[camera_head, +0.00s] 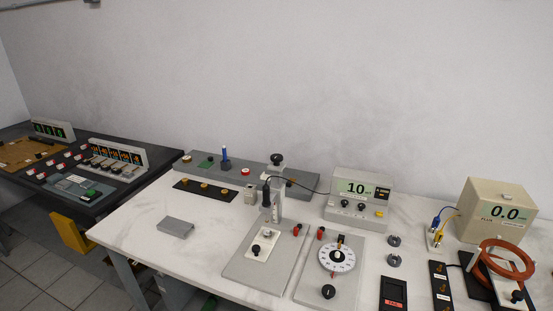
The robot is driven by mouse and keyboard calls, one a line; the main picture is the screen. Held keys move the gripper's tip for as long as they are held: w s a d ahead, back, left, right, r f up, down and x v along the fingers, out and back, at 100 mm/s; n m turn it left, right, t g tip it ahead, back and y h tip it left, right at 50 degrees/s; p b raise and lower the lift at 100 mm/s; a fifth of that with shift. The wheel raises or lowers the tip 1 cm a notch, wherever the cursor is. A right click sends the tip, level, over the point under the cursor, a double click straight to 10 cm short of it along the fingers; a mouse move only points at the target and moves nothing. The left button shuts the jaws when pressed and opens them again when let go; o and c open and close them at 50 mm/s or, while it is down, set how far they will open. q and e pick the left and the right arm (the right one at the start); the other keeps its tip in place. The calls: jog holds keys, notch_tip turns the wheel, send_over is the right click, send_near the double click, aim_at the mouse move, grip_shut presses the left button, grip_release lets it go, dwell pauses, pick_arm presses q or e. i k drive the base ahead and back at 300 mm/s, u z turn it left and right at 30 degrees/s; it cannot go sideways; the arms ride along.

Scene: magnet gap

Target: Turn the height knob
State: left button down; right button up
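No label shows which knob is the height knob. A dark round knob (277,159) sits on top of a pale post at the back of the white table. A grey stand (240,272) at the front middle carries an upright scaled column (277,208) with a dark probe (266,196) on a cable. A small black knob (256,249) sits on a white plate on this stand. To its right, a grey panel (345,282) has a white dial (337,257) and a black knob (328,291). Neither of my grippers is in view.
A meter reading 10 (357,188) stands behind the dial panel. A beige box reading 0.0 (499,207) and an orange coil (507,259) are at right. A grey block (175,225) lies at left, with clear table around it. A dark console table (95,185) adjoins at left.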

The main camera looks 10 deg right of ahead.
aim_at(276, 158)
jog(key=k, duration=1.3)
jog(key=u, duration=0.7)
jog(key=i, duration=1.75)
jog(key=z, duration=0.7)
